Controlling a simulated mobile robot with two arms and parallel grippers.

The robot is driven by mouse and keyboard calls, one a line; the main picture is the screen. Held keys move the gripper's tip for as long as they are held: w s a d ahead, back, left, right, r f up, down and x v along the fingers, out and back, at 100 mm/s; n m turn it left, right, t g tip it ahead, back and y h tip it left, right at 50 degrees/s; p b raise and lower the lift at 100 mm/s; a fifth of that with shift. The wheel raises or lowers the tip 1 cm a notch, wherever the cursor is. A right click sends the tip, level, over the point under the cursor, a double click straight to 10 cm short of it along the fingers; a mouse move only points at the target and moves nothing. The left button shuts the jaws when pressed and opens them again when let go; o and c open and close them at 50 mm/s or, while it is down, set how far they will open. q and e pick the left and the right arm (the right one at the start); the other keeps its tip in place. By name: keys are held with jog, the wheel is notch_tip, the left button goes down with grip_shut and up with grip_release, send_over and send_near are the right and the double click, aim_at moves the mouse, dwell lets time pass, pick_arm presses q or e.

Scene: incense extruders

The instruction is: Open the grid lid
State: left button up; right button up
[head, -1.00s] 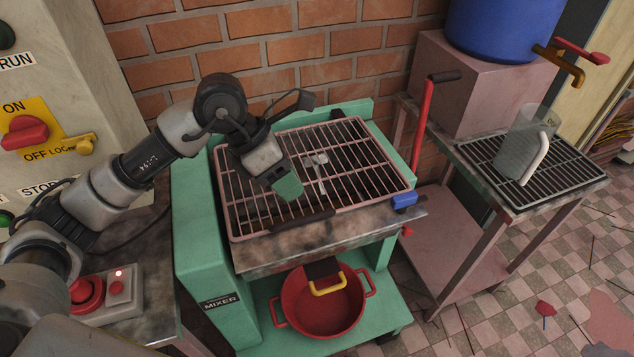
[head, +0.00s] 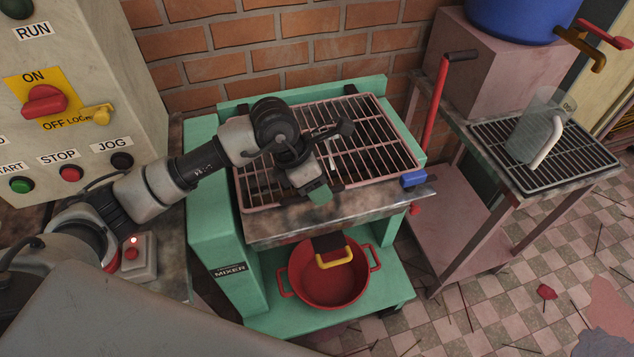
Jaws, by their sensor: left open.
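The grid lid (head: 398,134) is a pinkish wire grille lying flat and closed over the top of the green mixer (head: 213,218). My left gripper (head: 318,193) is open and points down over the lid's front edge, close to where the dark handle sits. The gripper hides most of that handle, and I cannot tell whether they touch. My left wrist also covers part of the grille and its metal fitting. My right gripper is not in view.
A red pot (head: 330,275) stands on the shelf under the mixer. A red lever (head: 436,108) rises at the mixer's right. A control panel (head: 75,85) stands at left, and a brick wall (head: 290,50) is behind. A jug (head: 532,135) stands on the right-hand rack.

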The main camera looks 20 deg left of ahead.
pick_arm(q)
jog(key=shift+c, duration=0.9)
grip_shut()
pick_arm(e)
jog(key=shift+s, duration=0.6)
pick_arm(q)
jog(key=shift+r, duration=0.1)
